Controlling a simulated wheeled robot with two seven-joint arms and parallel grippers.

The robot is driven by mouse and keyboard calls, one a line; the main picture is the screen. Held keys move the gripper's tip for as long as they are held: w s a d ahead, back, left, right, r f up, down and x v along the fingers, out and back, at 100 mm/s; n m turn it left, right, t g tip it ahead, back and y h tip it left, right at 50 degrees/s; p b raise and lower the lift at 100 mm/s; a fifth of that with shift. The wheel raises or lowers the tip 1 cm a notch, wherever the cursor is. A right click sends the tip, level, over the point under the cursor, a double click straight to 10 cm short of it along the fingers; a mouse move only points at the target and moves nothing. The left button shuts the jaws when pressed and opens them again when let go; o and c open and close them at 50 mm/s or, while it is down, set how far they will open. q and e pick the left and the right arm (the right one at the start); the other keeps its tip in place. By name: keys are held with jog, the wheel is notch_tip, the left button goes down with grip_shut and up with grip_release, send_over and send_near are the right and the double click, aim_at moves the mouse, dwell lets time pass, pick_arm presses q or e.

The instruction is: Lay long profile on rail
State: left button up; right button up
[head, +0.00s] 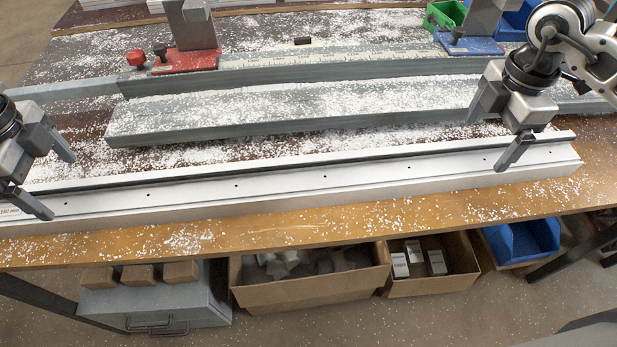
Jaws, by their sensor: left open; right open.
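A long silver-white profile (300,185), with a lengthwise dark groove and small holes, lies along the front of the bench. The grey rail (360,67) with a scale strip runs behind it, carrying a red clamp (186,60) at left and a blue clamp (468,44) at right. My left gripper (50,182) is open at the profile's left end, one finger beyond its far edge and one in front of its face. My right gripper (487,142) is open near the right end, its near finger overlapping the profile in the picture. I cannot tell whether either touches it.
A grey-green slab (300,108) lies between profile and rail. White chips cover much of the bench (400,212). A green bin (444,14) stands at the back right. Below the front edge are cardboard boxes (310,290), a blue bin (522,241) and a grey case (160,305).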

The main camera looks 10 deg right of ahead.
aim_at(78, 201)
pick_arm(q)
notch_tip(78, 201, down, 8)
jog(key=shift+r, duration=0.25)
pick_arm(e)
notch_tip(78, 201, down, 8)
jog(key=shift+r, duration=0.25)
pick_arm(q)
grip_shut()
pick_arm(e)
grip_shut()
pick_arm(q)
jog(key=shift+w+r, duration=0.1)
jog(key=shift+r, duration=0.05)
pick_arm(e)
jog(key=shift+r, duration=0.1)
